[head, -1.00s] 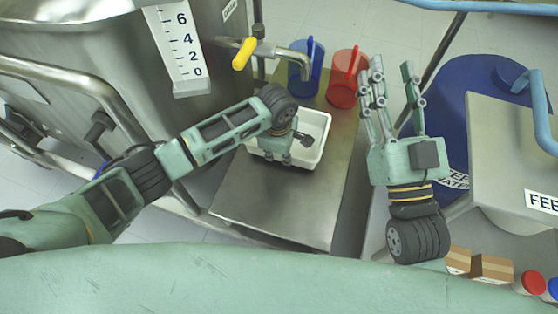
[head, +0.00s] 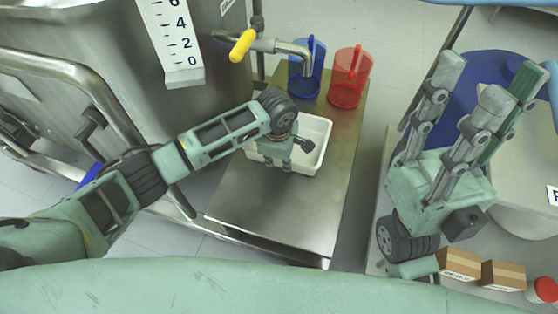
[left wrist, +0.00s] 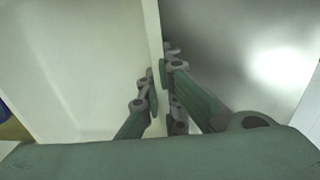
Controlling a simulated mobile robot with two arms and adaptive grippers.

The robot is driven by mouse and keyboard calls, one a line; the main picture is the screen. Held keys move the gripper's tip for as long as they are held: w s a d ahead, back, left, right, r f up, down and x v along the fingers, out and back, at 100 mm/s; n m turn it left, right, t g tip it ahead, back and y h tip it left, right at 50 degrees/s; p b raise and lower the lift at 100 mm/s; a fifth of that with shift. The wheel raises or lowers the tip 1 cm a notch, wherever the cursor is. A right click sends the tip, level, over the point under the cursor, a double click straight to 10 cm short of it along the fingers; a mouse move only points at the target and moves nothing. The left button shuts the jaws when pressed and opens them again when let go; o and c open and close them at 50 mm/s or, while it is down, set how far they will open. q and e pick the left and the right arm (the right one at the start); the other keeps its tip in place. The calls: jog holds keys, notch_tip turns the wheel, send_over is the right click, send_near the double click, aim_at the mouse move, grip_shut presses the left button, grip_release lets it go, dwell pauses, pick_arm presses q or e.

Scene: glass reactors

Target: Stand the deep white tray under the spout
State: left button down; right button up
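The deep white tray (head: 318,128) sits upright on a low steel stand, below and near the spout (head: 307,66). I cannot tell whether it is directly under the spout's mouth. My left gripper (head: 277,165) is at the tray's near left part and hides some of it. In the left wrist view, the left gripper's fingers (left wrist: 160,88) lie on both sides of the tray's wall (left wrist: 155,35), close against it. My right gripper (head: 487,82) is open and empty, raised at the right, away from the tray.
A blue jug (head: 306,82) and a red jug (head: 346,88) stand behind the tray. A yellow tap handle (head: 243,45) sits by the steel vessel (head: 90,40). The stand's near half (head: 275,210) is bare. A blue drum (head: 480,65) and small boxes (head: 459,263) are at the right.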

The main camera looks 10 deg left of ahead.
pick_arm(q)
jog(key=c, duration=2)
grip_release()
jog(key=shift+f, duration=0.1)
